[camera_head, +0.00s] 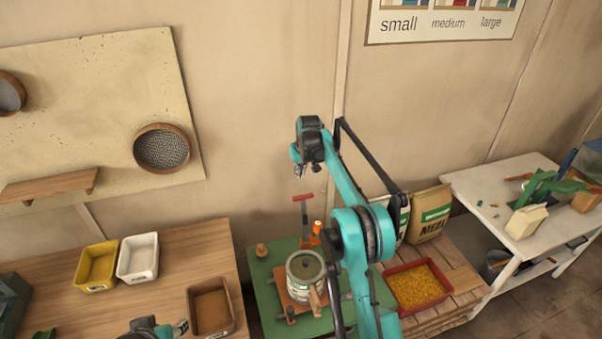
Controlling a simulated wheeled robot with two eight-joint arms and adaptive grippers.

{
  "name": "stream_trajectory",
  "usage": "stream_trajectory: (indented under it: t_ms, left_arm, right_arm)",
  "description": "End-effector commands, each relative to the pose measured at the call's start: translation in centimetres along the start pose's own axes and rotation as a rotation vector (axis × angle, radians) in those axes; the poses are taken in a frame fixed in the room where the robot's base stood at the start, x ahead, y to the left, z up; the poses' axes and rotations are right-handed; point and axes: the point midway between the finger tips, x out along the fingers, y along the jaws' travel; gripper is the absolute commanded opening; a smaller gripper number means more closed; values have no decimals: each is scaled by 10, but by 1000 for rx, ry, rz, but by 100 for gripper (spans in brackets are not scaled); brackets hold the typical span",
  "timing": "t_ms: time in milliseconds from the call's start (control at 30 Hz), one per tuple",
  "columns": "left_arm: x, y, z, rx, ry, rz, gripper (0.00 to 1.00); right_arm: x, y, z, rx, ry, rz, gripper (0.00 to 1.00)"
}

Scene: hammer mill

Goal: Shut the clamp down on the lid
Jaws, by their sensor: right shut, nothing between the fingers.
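The mill's round lid (305,265) sits on a pale metal drum (303,291) on the green bench (262,272). Behind the drum, a lever with a red T-shaped handle (303,197) stands upright; it looks like the clamp, raised off the lid. An orange part (317,228) is near its foot. My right gripper (300,172) is shut and empty, in the air just above the red handle in the picture, apart from it. My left gripper (182,327) is at the bottom edge, too small to tell whether it is open. My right arm hides the bench's right side.
A wooden table at left holds a yellow bin (96,268), a white bin (138,258) and a brown bin (210,308). A red tray of yellow grain (417,287) and a labelled sack (430,213) stand right of my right arm. A white table (478,187) is farther right.

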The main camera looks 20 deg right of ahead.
Motion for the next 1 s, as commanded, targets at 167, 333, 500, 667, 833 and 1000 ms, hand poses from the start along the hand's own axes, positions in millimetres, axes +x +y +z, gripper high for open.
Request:
stream_trajectory:
  t_ms: [167,333,500,667,833,1000]
  left_arm:
    - [-1,0,-1,0,0,0,40]
    - [-3,0,-3,0,0,0,40]
    - [-4,0,-3,0,0,0,40]
    - [-5,0,-4,0,0,0,40]
    - [-7,0,-5,0,0,0,40]
    - [-7,0,-5,0,0,0,40]
  right_arm:
    - [35,0,0,0,0,0,0]
    - [65,0,0,0,1,0,0]
    - [78,0,5,0,1,1,0]
    - [74,0,20,0,1,0,0]
    - [69,0,33,0,1,0,0]
    - [68,0,38,0,1,0,0]
